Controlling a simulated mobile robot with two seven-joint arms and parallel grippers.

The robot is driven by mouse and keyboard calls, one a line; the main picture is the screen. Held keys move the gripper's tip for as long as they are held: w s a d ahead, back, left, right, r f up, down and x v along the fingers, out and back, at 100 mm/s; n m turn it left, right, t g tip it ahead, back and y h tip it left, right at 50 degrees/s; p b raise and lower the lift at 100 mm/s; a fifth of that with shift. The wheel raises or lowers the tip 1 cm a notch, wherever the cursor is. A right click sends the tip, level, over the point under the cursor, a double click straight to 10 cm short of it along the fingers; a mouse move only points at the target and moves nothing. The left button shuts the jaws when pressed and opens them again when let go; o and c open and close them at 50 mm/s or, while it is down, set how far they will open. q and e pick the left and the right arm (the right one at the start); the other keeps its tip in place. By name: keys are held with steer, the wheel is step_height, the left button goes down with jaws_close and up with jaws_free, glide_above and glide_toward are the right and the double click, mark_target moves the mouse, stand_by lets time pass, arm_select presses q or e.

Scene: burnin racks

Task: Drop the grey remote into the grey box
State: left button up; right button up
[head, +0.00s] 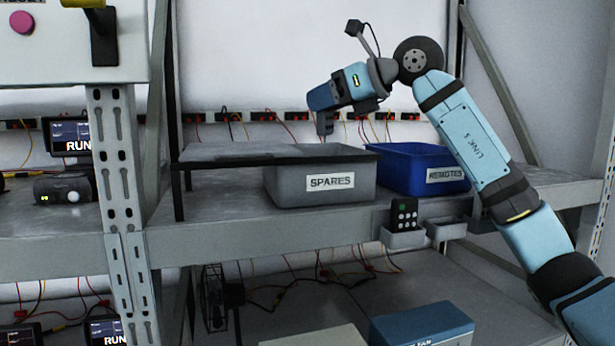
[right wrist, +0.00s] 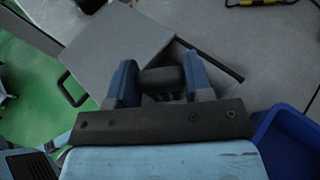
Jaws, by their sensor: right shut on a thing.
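My right gripper (head: 325,126) hangs above the grey box (head: 283,186) labelled SPARES, pointing down, with a clear gap above its rim. In the right wrist view its blue fingers (right wrist: 161,85) are shut on a dark grey, rounded thing, the grey remote (right wrist: 161,77). Only one end of the remote shows; the rest is hidden by the gripper. My left gripper is not in view.
A blue box (head: 415,166) labelled REMOTES stands right of the grey box. A dark remote with buttons (head: 404,213) stands in a small grey holder (head: 403,239) on the shelf's front edge. A rack upright (head: 121,190) rises at left. Cables hang along the back wall.

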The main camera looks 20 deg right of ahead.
steer(key=o, duration=1)
steer(key=shift+s+d, duration=0.15)
steer(key=shift+d, duration=0.05)
steer(key=b+v, duration=0.4)
steer(key=v, duration=0.9)
steer(key=shift+s+d+r, duration=0.1)
steer(key=shift+d+r, duration=0.1)
steer(key=shift+f, duration=0.1)
